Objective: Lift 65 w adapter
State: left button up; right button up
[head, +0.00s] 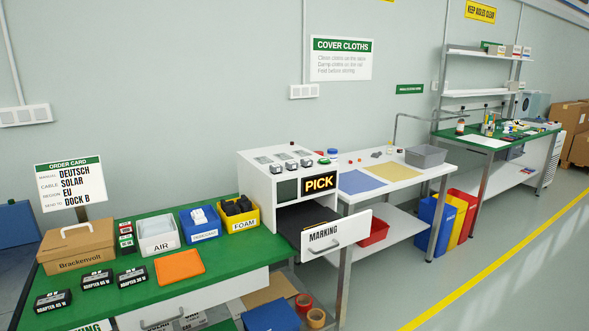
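Three dark adapters with pale labels lie on the green bench top at the lower left of the head view. The label of the middle one seems to read 65 W, so I take it as the 65 W adapter (97,279); the print is small. Another adapter (53,300) lies to its left and nearer the front edge. A third adapter (132,276) lies close on its right. Neither of my grippers shows in this view.
A cardboard box (80,250) stands behind the adapters. An orange tray (180,266) lies to their right. Bins marked AIR (158,247) and FOAM (243,226) stand farther back. A MARKING drawer (335,238) is pulled out of the white PICK cabinet.

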aim_at(97, 279)
jog(key=u, duration=1.25)
